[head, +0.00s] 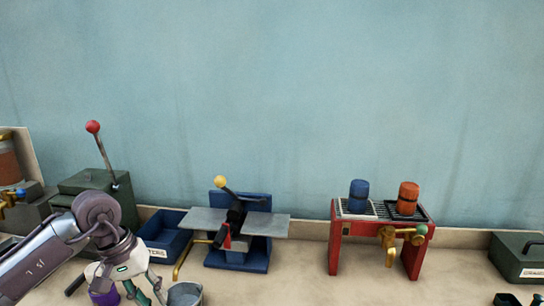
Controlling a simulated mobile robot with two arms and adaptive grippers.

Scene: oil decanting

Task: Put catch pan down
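My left gripper (146,290) comes in at the lower left and points down, its fingers partly cut off by the bottom edge. A grey metal round vessel (185,290), which looks like the catch pan, is just right of the fingers. Its lower part is out of frame. The fingers are at or near its left rim; I cannot tell whether they grip it. A purple thing (103,297) shows below the gripper's left side, mostly hidden. My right gripper cannot be made out.
A red stand (335,240) holds a blue and an orange filter on a grate, with a brass tap in front. A blue press (252,255) with a yellow-knobbed lever is mid-bench. A blue bin (162,232), a green box with a red-knobbed lever, and a dark box (520,255) stand around. Bench between press and stand is clear.

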